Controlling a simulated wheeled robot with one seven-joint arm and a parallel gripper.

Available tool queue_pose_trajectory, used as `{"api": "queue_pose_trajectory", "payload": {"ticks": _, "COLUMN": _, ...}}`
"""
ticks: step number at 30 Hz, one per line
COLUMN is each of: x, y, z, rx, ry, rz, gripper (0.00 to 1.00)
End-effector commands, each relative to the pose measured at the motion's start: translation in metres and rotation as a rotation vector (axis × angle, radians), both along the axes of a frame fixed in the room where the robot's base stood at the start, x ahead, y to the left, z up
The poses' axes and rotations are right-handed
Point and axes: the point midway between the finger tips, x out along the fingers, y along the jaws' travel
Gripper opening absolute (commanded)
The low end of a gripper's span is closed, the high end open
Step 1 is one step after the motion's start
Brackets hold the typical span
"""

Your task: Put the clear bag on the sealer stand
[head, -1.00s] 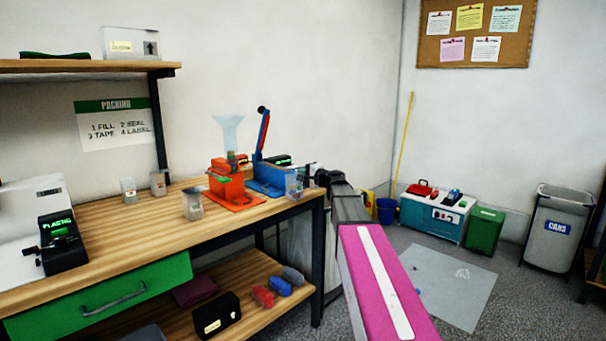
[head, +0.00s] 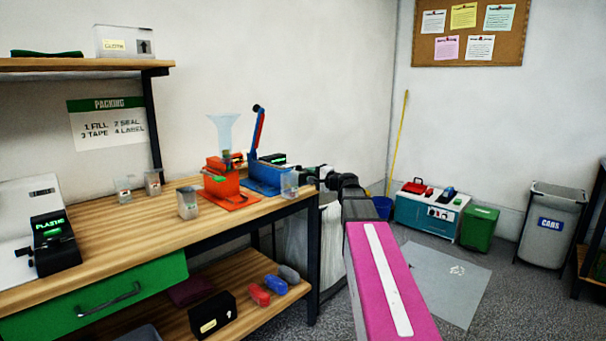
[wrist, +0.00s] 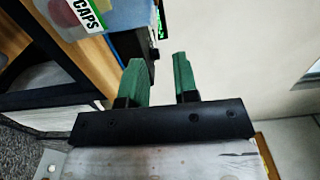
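A clear bag (head: 289,184) with contents stands at the right front of the blue sealer stand (head: 268,178), which has a raised lever. I cannot tell whether it rests on the stand's base or beside it. In the wrist view a clear bag with a CAPS label (wrist: 76,14) shows at the top left, partly cut off, with blue behind it. My gripper (head: 314,174) is just right of the bag. In the wrist view its green fingers (wrist: 163,78) are apart, with nothing between them.
An orange stand with a funnel (head: 222,180) is left of the sealer stand. More small clear bags stand on the workbench (head: 130,222), one near the front (head: 188,203) and two farther back. The scale-like PLASTIC device (head: 53,240) is at left. Floor at right is mostly open.

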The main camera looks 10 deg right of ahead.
Motion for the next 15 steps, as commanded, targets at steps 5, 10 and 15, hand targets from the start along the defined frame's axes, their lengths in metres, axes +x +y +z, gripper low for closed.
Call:
{"api": "queue_pose_trajectory", "payload": {"ticks": 5, "x": -0.024, "y": -0.016, "z": 0.000, "rx": 0.000, "ry": 0.000, "rz": -0.001, "gripper": 0.28}}
{"api": "queue_pose_trajectory", "payload": {"ticks": 10, "x": -0.033, "y": -0.023, "z": 0.000, "rx": 0.000, "ry": 0.000, "rz": 0.001, "gripper": 0.28}}
{"api": "queue_pose_trajectory", "payload": {"ticks": 15, "x": -0.034, "y": -0.024, "z": -0.001, "rx": -0.003, "ry": 0.002, "rz": 0.002, "gripper": 0.28}}
